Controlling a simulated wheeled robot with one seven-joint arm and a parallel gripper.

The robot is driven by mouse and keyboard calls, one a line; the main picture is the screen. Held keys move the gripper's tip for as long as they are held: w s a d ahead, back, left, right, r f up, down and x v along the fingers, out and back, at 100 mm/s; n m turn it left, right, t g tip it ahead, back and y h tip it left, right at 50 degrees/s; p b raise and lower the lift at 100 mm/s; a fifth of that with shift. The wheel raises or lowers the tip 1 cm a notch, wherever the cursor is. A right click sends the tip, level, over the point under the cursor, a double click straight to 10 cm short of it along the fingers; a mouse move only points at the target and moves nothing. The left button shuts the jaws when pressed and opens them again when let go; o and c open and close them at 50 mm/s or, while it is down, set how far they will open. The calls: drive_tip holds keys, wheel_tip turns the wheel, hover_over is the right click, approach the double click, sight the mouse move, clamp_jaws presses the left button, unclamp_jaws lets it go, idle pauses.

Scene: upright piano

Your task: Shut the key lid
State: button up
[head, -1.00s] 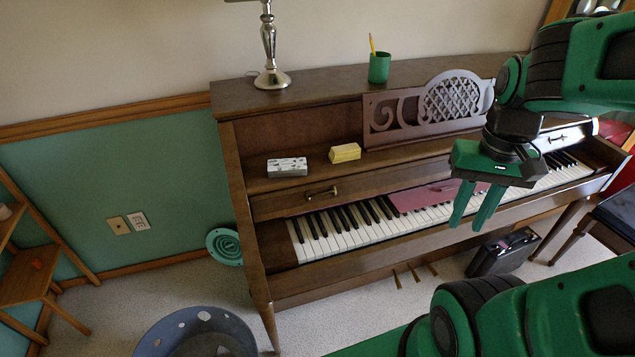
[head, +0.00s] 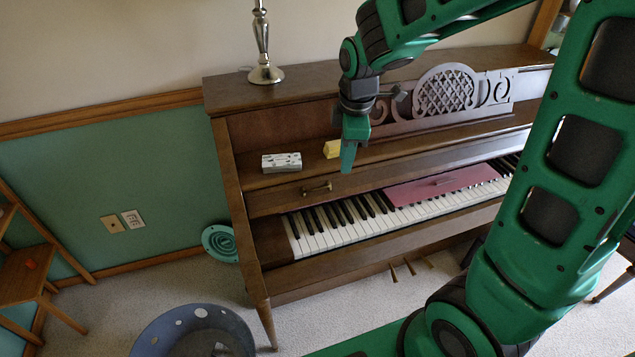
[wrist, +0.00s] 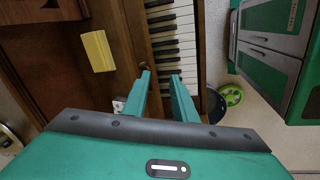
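The piano's key lid (head: 275,202) is a brown wooden front panel with a small brass handle (head: 317,188) near its left end. It stands back above the keys, leaving the black and white keys (head: 350,222) exposed, also in the wrist view (wrist: 172,40). A pink flat folder or book (head: 440,186) lies over the middle keys. My gripper (head: 348,168) points down in front of the lid, just up and right of the handle. In the wrist view its two fingers (wrist: 161,75) are apart with nothing between them. Contact with the lid cannot be told.
A yellow block (head: 332,149) and a patterned grey box (head: 281,162) sit on the ledge above the lid. A silver lamp stand (head: 264,50) is on top. A blue-grey basket (head: 195,330) stands on the floor at front left. My arm hides the right end.

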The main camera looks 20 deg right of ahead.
sight(317, 188)
drive_tip(key=w+a+f+n, duration=0.2)
drive_tip(key=w+a+n, duration=0.2)
drive_tip(key=a, duration=0.1)
drive_tip(key=f, duration=0.3)
drive_tip(key=w+f, duration=0.1)
drive_tip(key=f, duration=0.2)
drive_tip(key=w+f, duration=0.1)
drive_tip(key=f, duration=0.3)
clamp_jaws()
drive_tip(key=shift+w+r, duration=0.1)
idle(1.1)
